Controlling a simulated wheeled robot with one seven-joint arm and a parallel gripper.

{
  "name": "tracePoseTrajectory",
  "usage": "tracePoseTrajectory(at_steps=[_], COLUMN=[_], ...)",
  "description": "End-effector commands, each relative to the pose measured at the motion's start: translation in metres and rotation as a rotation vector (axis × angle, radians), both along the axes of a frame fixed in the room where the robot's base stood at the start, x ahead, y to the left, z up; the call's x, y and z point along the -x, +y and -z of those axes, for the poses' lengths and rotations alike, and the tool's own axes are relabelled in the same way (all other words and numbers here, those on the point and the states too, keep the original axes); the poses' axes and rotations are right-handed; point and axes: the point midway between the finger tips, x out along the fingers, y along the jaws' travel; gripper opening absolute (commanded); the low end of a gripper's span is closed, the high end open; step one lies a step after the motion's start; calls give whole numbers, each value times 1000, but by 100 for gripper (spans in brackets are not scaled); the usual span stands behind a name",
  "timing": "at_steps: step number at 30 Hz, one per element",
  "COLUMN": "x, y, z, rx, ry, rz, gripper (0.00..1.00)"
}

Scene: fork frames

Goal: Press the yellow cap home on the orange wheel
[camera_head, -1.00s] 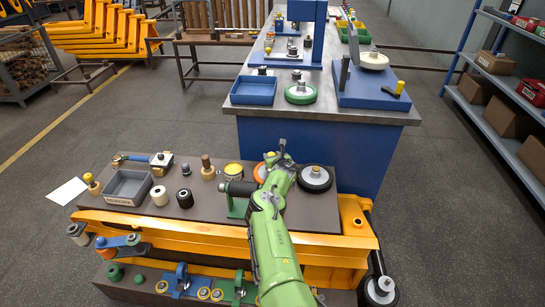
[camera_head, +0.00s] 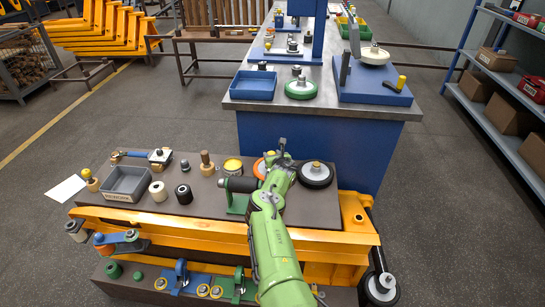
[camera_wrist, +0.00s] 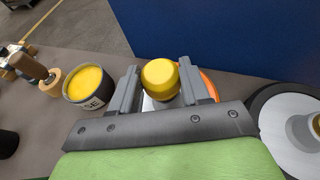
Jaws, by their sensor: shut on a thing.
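The yellow cap (camera_wrist: 160,78) is a rounded yellow piece between the two grey fingers of my gripper (camera_wrist: 159,92) in the wrist view. My gripper is shut on it. The orange wheel (camera_wrist: 210,82) shows as an orange rim just behind and to the right of the cap, partly hidden by the right finger. In the head view the orange wheel (camera_head: 260,168) peeks out left of my green wrist, which hides most of it. A pale patch shows below the cap; whether the cap touches the wheel's hub I cannot tell.
A black wheel with a grey hub (camera_head: 315,174) lies close right of my gripper. A yellow-topped grease tin (camera_head: 233,167) and a green stand with a dark roller (camera_head: 239,190) are on the left. A grey bin (camera_head: 126,183) stands farther left on the brown top.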

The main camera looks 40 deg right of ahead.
Motion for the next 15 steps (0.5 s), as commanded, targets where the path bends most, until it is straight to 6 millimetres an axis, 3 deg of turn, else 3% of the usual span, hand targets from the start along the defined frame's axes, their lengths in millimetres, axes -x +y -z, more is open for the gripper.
tracePoseTrajectory(at_steps=[15], x=[0], y=[0], z=[9], rx=[-2], ry=[0], rz=[-1], gripper=[17])
